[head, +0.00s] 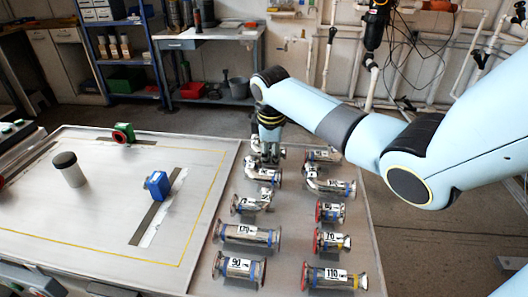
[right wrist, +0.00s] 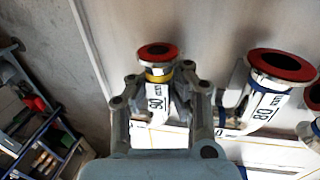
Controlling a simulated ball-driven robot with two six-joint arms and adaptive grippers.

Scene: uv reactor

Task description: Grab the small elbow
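In the right wrist view a small metal elbow (right wrist: 157,92) stands between the fingers of my right gripper (right wrist: 160,88). It has a red-rimmed open end, a yellow ring and a white size label. The fingers are spread on both sides of it, with gaps visible. In the head view my right gripper (head: 268,152) points down at the far left end of the parts rows and largely hides this elbow. A larger elbow (right wrist: 262,95), labelled 80 mm, stands to the right in the wrist view. My left gripper is not in view.
Other elbows (head: 262,176) and straight pipe pieces (head: 245,235) lie in two rows on the tabletop (head: 205,275). The middle left is mostly clear.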

